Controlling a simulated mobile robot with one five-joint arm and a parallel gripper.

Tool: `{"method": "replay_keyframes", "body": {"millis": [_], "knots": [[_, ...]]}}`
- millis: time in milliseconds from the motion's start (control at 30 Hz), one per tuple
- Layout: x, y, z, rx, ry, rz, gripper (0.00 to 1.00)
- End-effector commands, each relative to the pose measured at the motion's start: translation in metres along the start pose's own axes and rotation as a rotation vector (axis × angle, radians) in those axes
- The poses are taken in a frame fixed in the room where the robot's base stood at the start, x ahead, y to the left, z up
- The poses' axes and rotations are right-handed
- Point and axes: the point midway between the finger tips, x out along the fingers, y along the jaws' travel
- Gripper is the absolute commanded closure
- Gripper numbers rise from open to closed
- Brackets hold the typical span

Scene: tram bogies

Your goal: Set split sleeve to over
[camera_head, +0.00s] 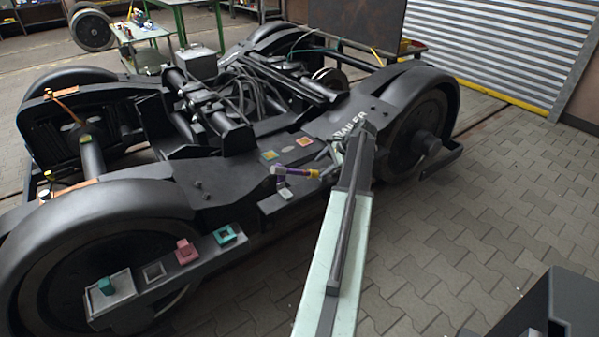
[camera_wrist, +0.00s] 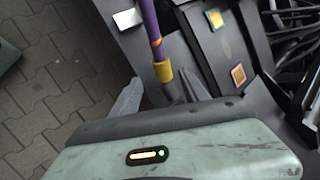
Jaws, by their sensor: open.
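A purple bar (camera_head: 291,171) with a yellow collar (camera_head: 313,174) lies along the side of the dark bogie frame. In the wrist view the purple bar (camera_wrist: 149,22) has an orange band, and the yellow collar (camera_wrist: 162,72) is nearer my gripper. I cannot tell which part is the split sleeve. My gripper (camera_wrist: 160,92) is open, with one finger on each side of the bar's grey end (camera_wrist: 174,92). The fingers look apart from it. In the head view my gripper (camera_head: 331,158) is small and partly hidden by my arm.
Coloured square pieces, teal (camera_head: 225,235), pink (camera_head: 186,251) and yellow (camera_head: 269,156), sit on the frame. Large wheels (camera_head: 418,128) flank the bogie. Paved floor (camera_head: 480,220) at right is clear.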

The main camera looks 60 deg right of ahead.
Motion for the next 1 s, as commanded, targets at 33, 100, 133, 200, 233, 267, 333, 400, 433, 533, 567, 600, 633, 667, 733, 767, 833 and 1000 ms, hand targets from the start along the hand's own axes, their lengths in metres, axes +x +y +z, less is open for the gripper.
{"method": "replay_keyframes", "body": {"millis": [33, 100, 133, 200, 233, 267, 333, 400, 433, 533, 567, 600, 633, 667, 733, 767, 833, 1000], "knots": [[0.002, 0.0, 0.002, -0.002, -0.001, 0.001, 0.47], [0.007, -0.001, 0.005, -0.007, -0.004, 0.003, 0.47], [0.011, -0.001, 0.006, -0.009, -0.005, 0.004, 0.47], [0.021, -0.001, 0.008, -0.013, -0.007, 0.006, 0.47], [0.027, -0.001, 0.009, -0.015, -0.008, 0.006, 0.47], [0.033, -0.001, 0.01, -0.017, -0.009, 0.007, 0.47], [0.047, -0.001, 0.011, -0.019, -0.01, 0.008, 0.47], [0.063, -0.001, 0.013, -0.021, -0.011, 0.009, 0.47], [0.069, -0.001, 0.014, -0.022, -0.012, 0.009, 0.47], [0.085, -0.002, 0.016, -0.023, -0.012, 0.009, 0.47], [0.088, -0.003, 0.017, -0.024, -0.012, 0.01, 0.47], [0.091, -0.003, 0.018, -0.024, -0.013, 0.01, 0.47], [0.092, -0.004, 0.019, -0.025, -0.013, 0.01, 0.47], [0.092, -0.004, 0.019, -0.025, -0.013, 0.01, 0.47], [0.091, -0.005, 0.021, -0.025, -0.013, 0.01, 0.47], [0.09, -0.006, 0.021, -0.025, -0.013, 0.01, 0.47], [0.09, -0.006, 0.021, -0.025, -0.014, 0.01, 0.47], [0.09, -0.006, 0.021, -0.025, -0.014, 0.011, 0.89]]}}
